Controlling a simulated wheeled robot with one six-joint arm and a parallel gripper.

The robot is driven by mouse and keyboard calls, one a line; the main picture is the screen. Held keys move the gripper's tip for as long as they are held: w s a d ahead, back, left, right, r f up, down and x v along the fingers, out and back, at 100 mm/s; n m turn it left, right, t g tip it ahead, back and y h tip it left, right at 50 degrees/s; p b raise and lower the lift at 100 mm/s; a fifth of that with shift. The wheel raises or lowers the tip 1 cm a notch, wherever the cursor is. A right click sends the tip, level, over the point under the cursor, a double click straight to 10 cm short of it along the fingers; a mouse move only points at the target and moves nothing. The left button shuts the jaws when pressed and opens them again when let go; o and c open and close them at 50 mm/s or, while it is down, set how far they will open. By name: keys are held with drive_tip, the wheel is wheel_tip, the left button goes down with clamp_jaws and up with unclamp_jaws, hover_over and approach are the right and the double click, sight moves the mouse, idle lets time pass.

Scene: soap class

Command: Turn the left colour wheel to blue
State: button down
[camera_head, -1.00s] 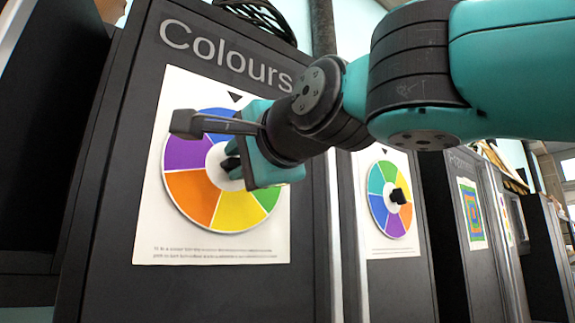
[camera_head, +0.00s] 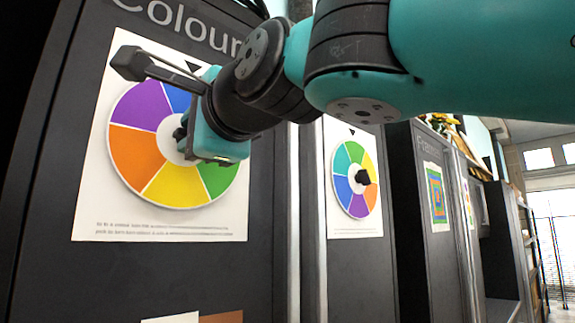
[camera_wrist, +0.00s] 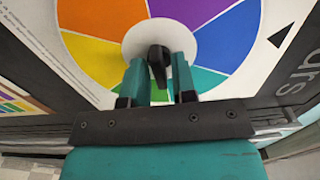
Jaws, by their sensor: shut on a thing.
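The left colour wheel (camera_head: 140,158) is on a white poster on a dark panel, with a pale hub. It also shows in the wrist view (camera_wrist: 103,20). The black triangle marker (camera_head: 193,67) stands at the wheel's top; in the wrist view the marker (camera_wrist: 283,35) points at the blue sector (camera_wrist: 228,36). Purple is at upper left, orange left, yellow at the bottom, green lower right. My gripper (camera_wrist: 160,74) is shut on the black knob (camera_wrist: 158,58) at the hub, a teal finger on each side. My gripper and wrist hide the wheel's right part in the head view.
A second colour wheel (camera_head: 341,187) with a black knob is on a panel to the right. Beyond it stands a dark panel with a square-ringed poster (camera_head: 436,196). My arm crosses the upper right of the head view.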

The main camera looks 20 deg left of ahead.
drive_tip(key=c, duration=1.2)
unclamp_jaws()
drive_tip(key=shift+d, duration=0.1)
drive_tip(key=b+v, duration=0.8)
drive_tip(key=v, duration=0.9)
drive_tip(key=shift+s+f, duration=0.1)
